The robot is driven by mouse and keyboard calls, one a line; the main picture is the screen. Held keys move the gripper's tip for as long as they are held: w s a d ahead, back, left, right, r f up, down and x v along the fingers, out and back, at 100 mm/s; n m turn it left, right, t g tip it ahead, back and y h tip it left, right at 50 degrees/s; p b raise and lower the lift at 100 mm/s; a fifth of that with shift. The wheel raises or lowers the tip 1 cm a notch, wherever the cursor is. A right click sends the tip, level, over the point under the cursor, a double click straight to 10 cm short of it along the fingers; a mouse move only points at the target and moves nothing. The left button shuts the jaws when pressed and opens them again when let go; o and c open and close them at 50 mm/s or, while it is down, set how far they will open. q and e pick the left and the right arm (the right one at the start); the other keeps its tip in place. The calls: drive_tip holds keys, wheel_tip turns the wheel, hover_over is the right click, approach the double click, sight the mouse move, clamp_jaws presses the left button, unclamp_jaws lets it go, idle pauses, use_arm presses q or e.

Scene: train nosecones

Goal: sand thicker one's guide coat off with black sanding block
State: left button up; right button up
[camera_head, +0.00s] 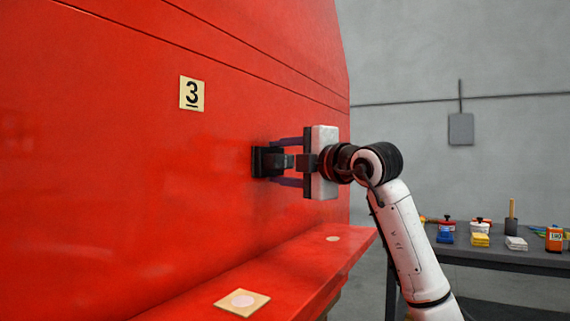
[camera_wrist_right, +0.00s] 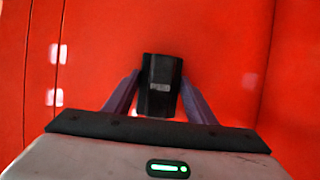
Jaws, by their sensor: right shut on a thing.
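In the right wrist view the block (camera_wrist_right: 160,86) sits between the purple fingers of the gripper (camera_wrist_right: 160,100). I see no distinct guide coat patch near the block; the area under it is hidden. My left gripper is not in view.
A red ledge (camera_head: 310,258) below carries a square tan card with a pale disc (camera_head: 242,300) and a small pale disc (camera_head: 333,238). A dark table (camera_head: 500,254) at right holds blue, yellow and white blocks and containers. A grey wall stands behind.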

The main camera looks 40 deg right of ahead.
drive_tip(key=shift+s+a+b, duration=0.15)
drive_tip(key=shift+s+a, duration=0.3)
drive_tip(key=shift+a, duration=0.65)
drive_tip(key=shift+s+a+b, duration=0.15)
drive_tip(key=shift+s+a, duration=0.3)
drive_tip(key=shift+a, duration=0.7)
drive_tip(key=shift+s+a+b, duration=0.15)
drive_tip(key=shift+s+a, duration=0.3)
drive_tip(key=shift+a, duration=0.65)
drive_tip(key=shift+s+d+b, duration=0.25)
drive_tip(key=shift+s+b, duration=0.1)
drive_tip(key=shift+s, duration=0.25)
drive_tip(key=shift+s+d+b, duration=0.25)
drive_tip(key=shift+s+d, duration=0.05)
drive_tip(key=shift+s, duration=0.45)
drive_tip(key=shift+s+d+b, duration=0.2)
drive_tip(key=shift+s+d, duration=0.15)
drive_tip(key=shift+s, duration=0.35)
drive_tip(key=shift+s+d+b, duration=0.25)
drive_tip(key=shift+s+d, duration=0.05)
drive_tip(key=shift+s, duration=0.45)
drive_tip(key=shift+s, duration=0.1)
drive_tip(key=shift+s+d+b, duration=0.2)
drive_tip(key=shift+s+d, duration=0.1)
drive_tip(key=shift+s, duration=0.35)
drive_tip(key=shift+s+d+b, duration=0.2)
drive_tip(key=shift+s+d, duration=0.1)
drive_tip(key=shift+s, duration=0.35)
